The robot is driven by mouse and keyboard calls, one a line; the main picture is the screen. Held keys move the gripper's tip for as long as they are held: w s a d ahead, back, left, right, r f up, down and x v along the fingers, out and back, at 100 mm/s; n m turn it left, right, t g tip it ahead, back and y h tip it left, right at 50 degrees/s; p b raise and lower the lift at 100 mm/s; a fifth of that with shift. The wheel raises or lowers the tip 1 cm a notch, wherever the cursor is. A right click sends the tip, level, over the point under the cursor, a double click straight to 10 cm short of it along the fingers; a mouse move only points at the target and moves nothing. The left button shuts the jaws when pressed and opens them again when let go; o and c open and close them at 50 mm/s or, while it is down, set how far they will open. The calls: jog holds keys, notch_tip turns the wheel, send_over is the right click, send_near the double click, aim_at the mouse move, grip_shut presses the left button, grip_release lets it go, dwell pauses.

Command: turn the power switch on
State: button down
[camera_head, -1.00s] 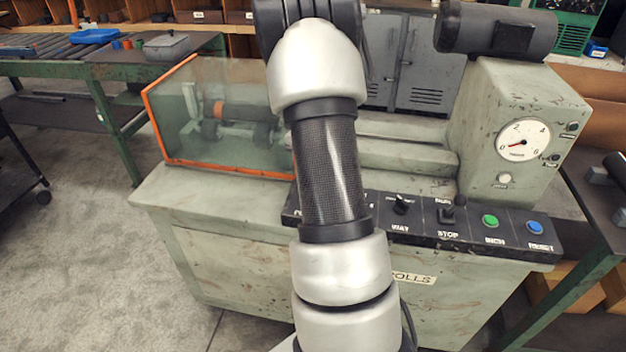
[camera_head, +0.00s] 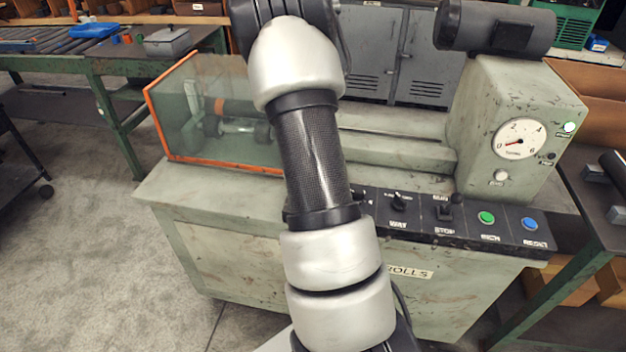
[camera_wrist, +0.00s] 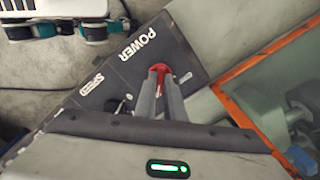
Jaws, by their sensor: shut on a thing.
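The red power switch (camera_wrist: 160,68) shows in the wrist view beside the white POWER label on the dark control panel (camera_wrist: 118,72). My gripper (camera_wrist: 160,75) is shut on it, with a grey finger on either side and red showing at the tips. The fingers hide part of the switch, so its exact position is hard to tell. In the head view my arm hides the switch and the gripper. A small lamp (camera_head: 569,127) on the machine's right housing glows whitish green.
The panel (camera_head: 370,222) also carries a black knob, a STOP lever (camera_head: 445,211), a green button (camera_head: 487,217) and a blue RESET button (camera_head: 530,224). An orange-framed clear guard (camera_head: 212,115) stands left of my arm. A gauge (camera_head: 520,138) is on the right housing.

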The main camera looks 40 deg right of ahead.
jog(key=shift+r, duration=0.1)
jog(key=c, duration=1.8)
grip_release()
jog(key=shift+c, duration=0.2)
notch_tip(320, 180, up, 17)
jog(key=p, duration=0.2)
jog(key=shift+r, duration=0.2)
